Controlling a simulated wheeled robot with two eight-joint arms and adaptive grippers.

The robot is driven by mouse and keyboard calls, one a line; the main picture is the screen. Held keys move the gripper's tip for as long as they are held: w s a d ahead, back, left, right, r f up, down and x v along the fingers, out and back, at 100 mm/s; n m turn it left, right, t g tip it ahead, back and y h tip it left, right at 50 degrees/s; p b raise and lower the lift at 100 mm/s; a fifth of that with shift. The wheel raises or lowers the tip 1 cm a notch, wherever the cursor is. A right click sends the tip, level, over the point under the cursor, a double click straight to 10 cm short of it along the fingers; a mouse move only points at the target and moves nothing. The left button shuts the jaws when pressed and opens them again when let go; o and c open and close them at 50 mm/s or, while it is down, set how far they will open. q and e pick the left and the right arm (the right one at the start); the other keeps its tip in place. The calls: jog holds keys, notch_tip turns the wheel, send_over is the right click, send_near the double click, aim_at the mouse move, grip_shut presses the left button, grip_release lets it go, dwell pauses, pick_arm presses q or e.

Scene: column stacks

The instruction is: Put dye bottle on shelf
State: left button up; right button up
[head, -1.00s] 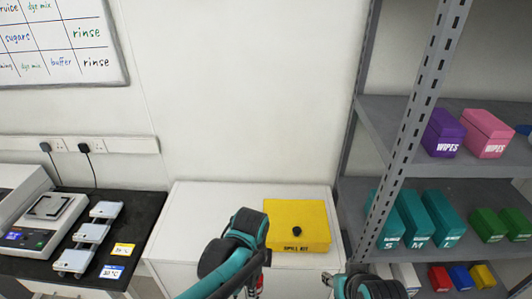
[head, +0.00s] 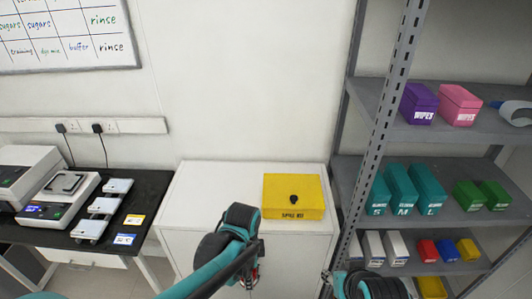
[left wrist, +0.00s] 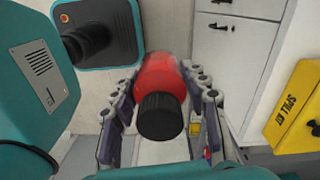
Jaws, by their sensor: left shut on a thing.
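The dye bottle is a red bottle (left wrist: 158,75) with a black cap, seen in the left wrist view. My left gripper (left wrist: 160,105) is shut on it, with fingers on both sides of the bottle. In the head view my left gripper (head: 248,272) is in front of the white cabinet, and the bottle is mostly hidden behind it. My right gripper (head: 328,280) shows only in part at the bottom edge, and its fingers cannot be made out. The grey metal shelf (head: 345,170) stands on the right.
The shelf holds purple and pink wipes boxes (head: 418,104), teal boxes (head: 401,189), green boxes (head: 468,196) and small coloured boxes (head: 448,251). Its upright post (head: 378,130) stands in front.

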notch_tip(320, 180, down, 5)
jog(key=b, duration=0.4)
jog(key=shift+s+b, duration=0.15)
jog(key=shift+b, duration=0.2)
pick_arm(q)
jog(key=w+a+f+n, duration=0.6)
jog(key=a+f+n, duration=0.4)
jog(key=n, duration=0.6)
jog(key=a, duration=0.2)
jog(key=shift+a+f, duration=0.3)
jog(key=shift+a, duration=0.1)
pick_arm(e)
jog(key=shift+r, duration=0.1)
jog(key=shift+c, duration=0.3)
jog(key=shift+c, duration=0.4)
